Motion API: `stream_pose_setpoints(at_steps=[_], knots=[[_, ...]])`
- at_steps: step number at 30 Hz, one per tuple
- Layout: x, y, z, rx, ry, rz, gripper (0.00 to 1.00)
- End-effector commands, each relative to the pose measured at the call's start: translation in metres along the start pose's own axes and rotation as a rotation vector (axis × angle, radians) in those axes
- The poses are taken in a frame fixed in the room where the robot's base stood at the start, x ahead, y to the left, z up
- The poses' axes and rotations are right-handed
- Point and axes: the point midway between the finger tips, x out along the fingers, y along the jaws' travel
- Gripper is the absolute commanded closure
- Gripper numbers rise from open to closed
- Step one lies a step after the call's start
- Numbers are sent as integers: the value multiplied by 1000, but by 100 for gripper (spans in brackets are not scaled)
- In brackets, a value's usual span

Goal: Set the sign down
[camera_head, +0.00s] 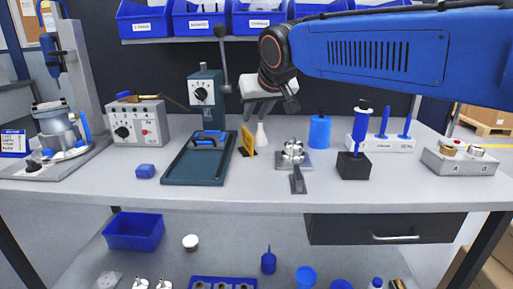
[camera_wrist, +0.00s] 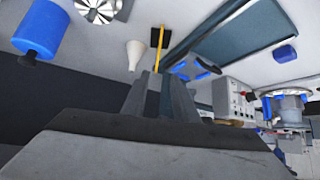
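The yellow sign (camera_head: 247,140) is upright and slightly slanted in the head view, between the dark green tray and a white cone-shaped piece. In the wrist view the sign (camera_wrist: 157,45) shows nearly edge-on as a thin yellow strip. Its near end is at the tips of my gripper (camera_wrist: 156,75). In the head view my gripper (camera_head: 248,113) points down over the sign from above. The fingers are close together, and I cannot tell whether they touch the sign. The sign's lower edge is at or very close to the bench top.
The dark green tray (camera_head: 178,168) with a blue handle lies left of the sign. The white cone (camera_head: 261,137) stands close on its right. A metal fixture (camera_head: 293,154) and a blue cylinder (camera_head: 320,132) are further right. The front strip of the bench (camera_head: 240,196) is clear.

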Motion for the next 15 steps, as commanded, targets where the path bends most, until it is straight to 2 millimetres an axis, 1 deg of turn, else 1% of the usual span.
stream_pose_setpoints(at_steps=[5, 15], knots=[[27, 0, 0, 0, -3, 1, 73], [87, 1, 1, 0, -4, 1, 73]])
